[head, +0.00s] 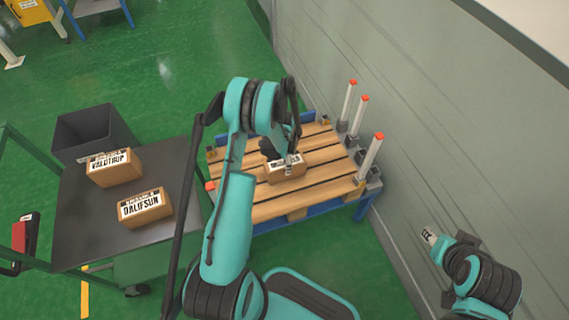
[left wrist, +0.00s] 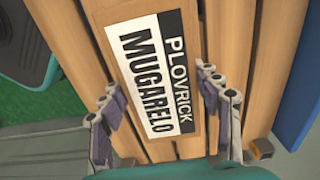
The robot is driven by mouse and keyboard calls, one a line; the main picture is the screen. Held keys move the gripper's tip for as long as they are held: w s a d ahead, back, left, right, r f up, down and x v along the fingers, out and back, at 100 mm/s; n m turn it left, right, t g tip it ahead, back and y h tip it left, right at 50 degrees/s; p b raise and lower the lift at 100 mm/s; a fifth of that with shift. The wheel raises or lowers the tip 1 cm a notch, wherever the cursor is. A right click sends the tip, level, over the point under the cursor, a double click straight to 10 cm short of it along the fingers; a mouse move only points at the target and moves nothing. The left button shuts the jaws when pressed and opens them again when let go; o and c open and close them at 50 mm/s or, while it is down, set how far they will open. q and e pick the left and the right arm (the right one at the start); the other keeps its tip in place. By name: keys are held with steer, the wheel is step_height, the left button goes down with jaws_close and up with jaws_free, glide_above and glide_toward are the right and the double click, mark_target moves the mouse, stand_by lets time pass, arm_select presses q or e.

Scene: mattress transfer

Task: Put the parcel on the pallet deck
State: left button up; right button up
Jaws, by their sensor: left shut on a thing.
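The parcel is a brown box (head: 287,174) with a white label. In the left wrist view the parcel (left wrist: 160,60) shows the words PLOVRICK and MUGARELO. My left gripper (head: 288,157) is shut on it, with one finger on each side in the left wrist view (left wrist: 162,92). The parcel is over the middle of the slatted wooden pallet deck (head: 255,210); whether it touches the slats I cannot tell. The deck's slats also show in the left wrist view (left wrist: 235,60). My right gripper (head: 431,237) is off to the right near the wall, away from the parcel; its jaws are unclear.
Orange-tipped posts (head: 370,155) line the pallet's right side, close to the grey wall (head: 440,130). Deck around the parcel is clear.

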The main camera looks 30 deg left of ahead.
arm_select(q)
steer(key=o, duration=1.6)
steer(key=shift+f, duration=0.1)
steer(key=shift+c, duration=0.2)
